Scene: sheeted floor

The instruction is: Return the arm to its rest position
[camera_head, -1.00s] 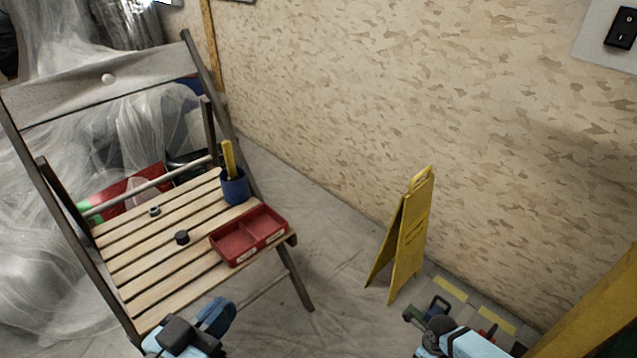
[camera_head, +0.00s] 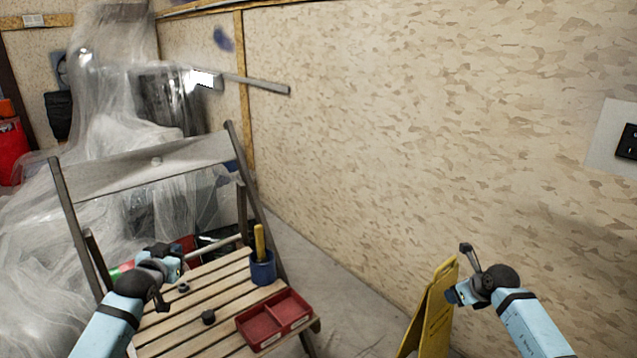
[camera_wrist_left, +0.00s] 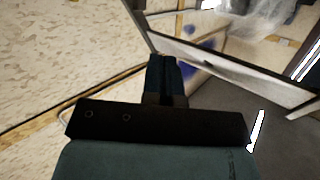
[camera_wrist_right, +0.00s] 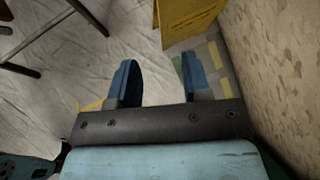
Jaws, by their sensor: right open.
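My left arm (camera_head: 108,322) reaches up from the lower left, in front of the slatted wooden chair seat. My left gripper (camera_wrist_left: 164,78) shows in its wrist view with its dark blue fingers together and nothing visible between them. My right arm (camera_head: 530,325) is raised at the lower right, in front of the wall and beside the yellow folding sign. My right gripper (camera_wrist_right: 162,82) is open and empty in its wrist view, above the sheeted floor.
On the chair seat (camera_head: 190,322) stand a red divided tray (camera_head: 262,330), a blue cup (camera_head: 262,270) with a yellow item, and small dark parts. The yellow sign (camera_head: 433,318) stands by the patterned wall (camera_head: 400,130). Plastic sheeting (camera_head: 45,265) covers things at left.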

